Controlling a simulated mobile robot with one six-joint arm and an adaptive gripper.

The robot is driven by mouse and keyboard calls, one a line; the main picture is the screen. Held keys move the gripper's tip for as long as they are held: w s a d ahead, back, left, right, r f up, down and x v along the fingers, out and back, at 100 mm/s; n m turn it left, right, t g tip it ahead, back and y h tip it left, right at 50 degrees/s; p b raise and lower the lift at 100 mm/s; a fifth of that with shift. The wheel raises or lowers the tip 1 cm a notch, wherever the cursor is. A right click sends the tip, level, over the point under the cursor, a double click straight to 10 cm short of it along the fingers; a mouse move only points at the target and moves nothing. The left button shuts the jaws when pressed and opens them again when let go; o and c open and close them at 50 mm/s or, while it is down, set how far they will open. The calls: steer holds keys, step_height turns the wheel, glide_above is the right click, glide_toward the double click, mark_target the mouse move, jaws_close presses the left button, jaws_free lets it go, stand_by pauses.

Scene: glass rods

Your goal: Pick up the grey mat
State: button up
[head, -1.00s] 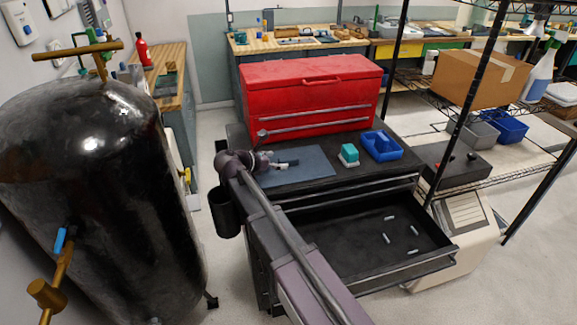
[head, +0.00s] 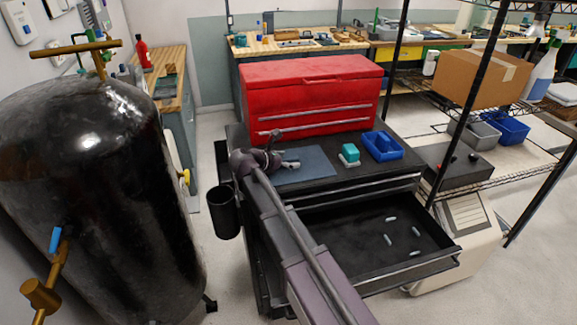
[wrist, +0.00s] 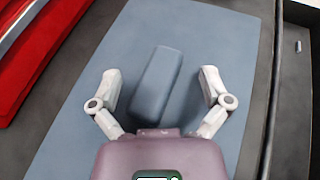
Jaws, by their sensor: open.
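The grey mat (head: 318,167) lies flat on the black cabinet top, in front of the red toolbox. It fills much of the wrist view (wrist: 75,135). A raised blue-grey block (wrist: 157,82), much the same colour as the mat, stands up from it. My gripper (head: 291,163) is over the mat, its fingers spread. In the wrist view my gripper (wrist: 160,75) is open, with one finger on each side of the block. A gap shows on both sides, so neither finger appears to touch the block. The mat's near part is hidden under my gripper body.
The red toolbox (head: 310,95) stands behind the mat. A teal block on a white base (head: 349,154) and a blue bin (head: 381,147) stand to its right. Below, an open drawer (head: 350,240) holds several small rods. A black shelf post (head: 470,100) rises at right.

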mark_target(289, 158)
jaws_close()
stand_by(0.3)
steer(key=shift+r, duration=0.15)
stand_by(0.3)
step_height(289, 158, up, 4)
steer(key=p, duration=0.3)
steer(key=shift+f+p, duration=0.25)
steer(key=shift+p, duration=0.15)
steer(key=s+d+r+p, duration=0.1)
steer(key=s+d, duration=0.3)
steer(key=s, duration=1.1)
steer(key=shift+s, duration=0.25)
steer(key=shift+r, duration=0.1)
